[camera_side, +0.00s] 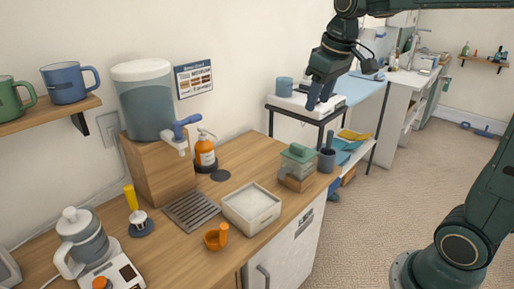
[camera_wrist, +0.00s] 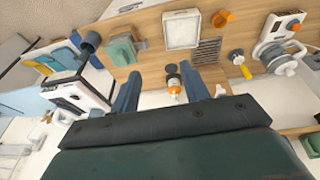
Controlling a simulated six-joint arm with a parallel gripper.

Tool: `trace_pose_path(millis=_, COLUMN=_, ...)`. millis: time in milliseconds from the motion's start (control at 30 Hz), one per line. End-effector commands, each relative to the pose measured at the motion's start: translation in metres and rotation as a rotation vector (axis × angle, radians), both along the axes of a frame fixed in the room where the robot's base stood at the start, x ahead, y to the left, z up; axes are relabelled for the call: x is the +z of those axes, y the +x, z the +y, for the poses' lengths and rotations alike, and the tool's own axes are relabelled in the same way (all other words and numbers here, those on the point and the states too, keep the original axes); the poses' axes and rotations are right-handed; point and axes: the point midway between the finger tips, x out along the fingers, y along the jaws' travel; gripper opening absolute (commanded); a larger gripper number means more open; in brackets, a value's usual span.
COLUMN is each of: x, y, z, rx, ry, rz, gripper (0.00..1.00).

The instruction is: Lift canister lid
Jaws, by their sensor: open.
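The canister (camera_side: 296,180) is a clear square container with light brown contents, standing near the right end of the wooden counter. Its green lid (camera_side: 298,153) sits on top with a raised handle. In the wrist view the green lid (camera_wrist: 122,50) shows at upper left, outside the space between the fingers. My gripper (camera_side: 318,104) is in the air above and beyond the canister, apart from it, near the small table. In the wrist view my gripper (camera_wrist: 162,76) has its two blue fingers spread, with nothing held between them.
A dark cup (camera_side: 326,160) stands right beside the canister. A white tray (camera_side: 252,204), an orange scoop (camera_side: 216,237), an orange bottle (camera_side: 205,152) and a drink dispenser (camera_side: 146,100) share the counter. A small table with a blue mug (camera_side: 285,84) stands behind.

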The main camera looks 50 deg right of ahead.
Motion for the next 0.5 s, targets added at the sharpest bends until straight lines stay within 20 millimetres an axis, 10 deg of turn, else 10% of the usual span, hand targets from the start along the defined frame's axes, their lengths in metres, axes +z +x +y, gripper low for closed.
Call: trace_pose_path(millis=500, x=-0.011, y=-0.107, z=0.053, rx=0.009, ry=0.019, rz=-0.135, gripper=0.45)
